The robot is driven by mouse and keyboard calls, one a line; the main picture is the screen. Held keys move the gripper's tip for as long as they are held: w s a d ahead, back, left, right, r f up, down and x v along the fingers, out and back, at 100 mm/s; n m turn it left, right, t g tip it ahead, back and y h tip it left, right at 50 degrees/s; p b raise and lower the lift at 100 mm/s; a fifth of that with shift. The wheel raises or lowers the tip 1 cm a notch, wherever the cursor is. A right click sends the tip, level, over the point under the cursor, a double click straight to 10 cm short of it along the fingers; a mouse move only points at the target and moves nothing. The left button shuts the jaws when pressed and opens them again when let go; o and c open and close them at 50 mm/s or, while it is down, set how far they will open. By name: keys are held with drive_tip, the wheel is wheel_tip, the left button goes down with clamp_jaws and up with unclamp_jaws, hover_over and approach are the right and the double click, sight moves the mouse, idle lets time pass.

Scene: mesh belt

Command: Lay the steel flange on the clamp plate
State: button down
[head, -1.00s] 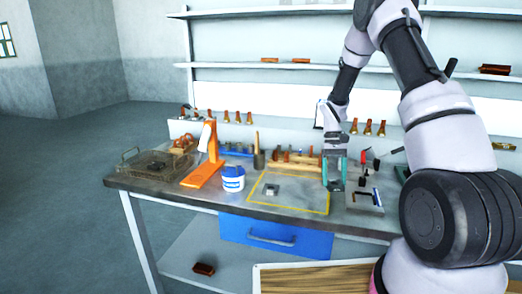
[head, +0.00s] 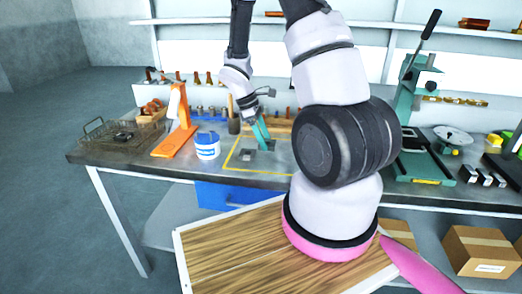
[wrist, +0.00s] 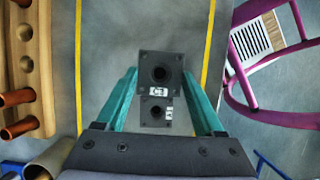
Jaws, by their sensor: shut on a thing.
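My gripper (head: 262,134), with teal fingers, is above the yellow-outlined area of the bench. It is shut on the steel flange (wrist: 160,72), a dark square piece with a round central hole and a white label. The flange spans the fingertips in the wrist view; it is a small grey shape (head: 271,145) in the head view. The clamp plate (head: 249,155) lies on the bench inside the outline, left of the fingertips. In the wrist view the clamp plate (wrist: 157,117) shows below the flange, between the fingers, its upper edge hidden.
A white-and-blue tub (head: 207,146) and an orange stand (head: 176,135) are left of the outline. A wooden rack (wrist: 35,65) lies at the left of the wrist view. A green press (head: 410,120) stands to the right. Bare bench surrounds the clamp plate.

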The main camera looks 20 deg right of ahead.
drive_tip(key=shift+d+f, duration=0.1)
drive_tip(key=shift+f, duration=2.15)
drive_tip(key=shift+f, duration=0.2)
unclamp_jaws()
drive_tip(key=v, duration=1.2)
wheel_tip(320, 180, up, 17)
drive_tip(key=m+t+y, duration=0.3)
drive_tip(key=m+t, duration=0.1)
drive_tip(key=m, duration=0.3)
hover_over(264, 158)
drive_tip(key=s+a, duration=0.3)
drive_tip(key=a, duration=0.2)
drive_tip(key=s+a+r+m+t+y, duration=0.2)
drive_tip(key=s+r+m+t, duration=0.3)
drive_tip(key=s+r+m, duration=0.3)
drive_tip(key=s+a+r, duration=0.1)
drive_tip(key=s+r, duration=0.2)
drive_tip(key=shift+r+t+y, duration=0.2)
drive_tip(key=shift+t+y, duration=0.1)
drive_tip(key=shift+y, duration=0.1)
